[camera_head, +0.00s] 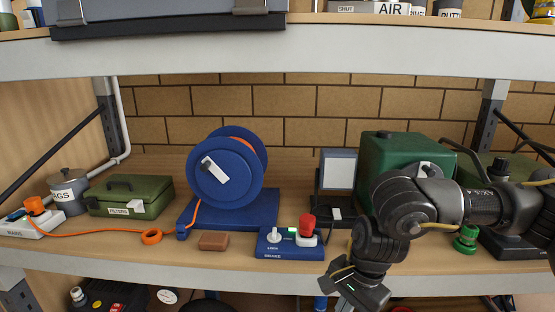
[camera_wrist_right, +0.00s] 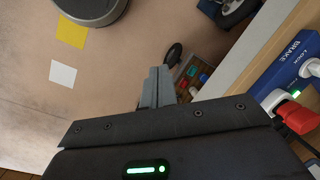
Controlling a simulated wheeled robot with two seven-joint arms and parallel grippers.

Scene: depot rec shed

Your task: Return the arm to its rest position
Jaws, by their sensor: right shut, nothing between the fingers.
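My right arm comes in from the right in the head view, in front of the workbench shelf (camera_head: 110,250). Its gripper (camera_head: 357,290) hangs at the shelf's front edge, tilted downward, with its fingertips not clearly seen there. In the right wrist view the gripper fingers (camera_wrist_right: 158,87) are shut together with nothing between them, pointing out over the floor. My left gripper is not in view.
A blue brake box (camera_head: 289,248) with a red knob sits left of the gripper; it also shows in the wrist view (camera_wrist_right: 285,78). A blue cable reel (camera_head: 228,170) stands behind. The arm partly hides a green machine (camera_head: 390,155). An upper shelf (camera_head: 300,55) spans above.

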